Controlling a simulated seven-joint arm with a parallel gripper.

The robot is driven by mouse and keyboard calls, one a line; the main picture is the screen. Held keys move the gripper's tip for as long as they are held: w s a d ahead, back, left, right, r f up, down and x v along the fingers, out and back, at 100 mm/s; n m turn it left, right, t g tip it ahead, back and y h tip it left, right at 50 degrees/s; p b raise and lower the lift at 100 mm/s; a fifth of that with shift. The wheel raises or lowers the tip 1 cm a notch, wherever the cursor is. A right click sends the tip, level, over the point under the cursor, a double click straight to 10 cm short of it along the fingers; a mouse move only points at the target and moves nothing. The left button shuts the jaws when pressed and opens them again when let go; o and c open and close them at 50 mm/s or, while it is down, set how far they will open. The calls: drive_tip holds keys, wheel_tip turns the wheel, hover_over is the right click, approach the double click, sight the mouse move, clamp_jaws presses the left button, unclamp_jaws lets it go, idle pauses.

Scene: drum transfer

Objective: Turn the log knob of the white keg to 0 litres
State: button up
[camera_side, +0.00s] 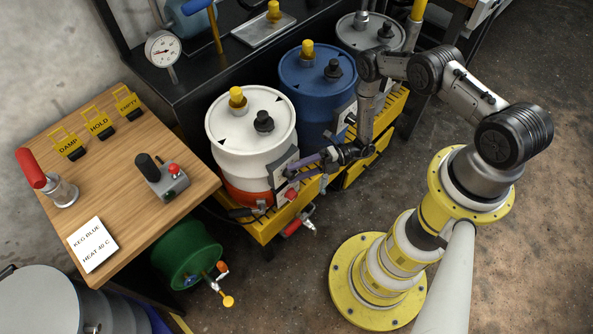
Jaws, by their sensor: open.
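The white keg (228,125) stands on a yellow slatted stand, with an orange-red band round its lower part. A grey panel (284,164) is fixed to its right side. A red knob (291,194) shows low at this panel. I cannot tell which part is the log knob, and no litre scale is readable. My gripper (300,164) is open, reaching in from the right with its fingers toward the panel. The fingertips are close to the panel; whether they touch anything is too small to tell. The gripper hides part of the panel.
A blue keg (305,95) stands just behind the white one, with a grey keg (352,36) farther back. A red-handled tap (293,226) juts out below. A wooden table (125,165) with yellow signs stands left. The floor (300,270) in front is clear.

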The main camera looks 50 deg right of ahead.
drive_tip(key=shift+a, duration=0.15)
drive_tip(key=shift+c, duration=0.3)
clamp_jaws()
drive_tip(key=shift+w, duration=0.1)
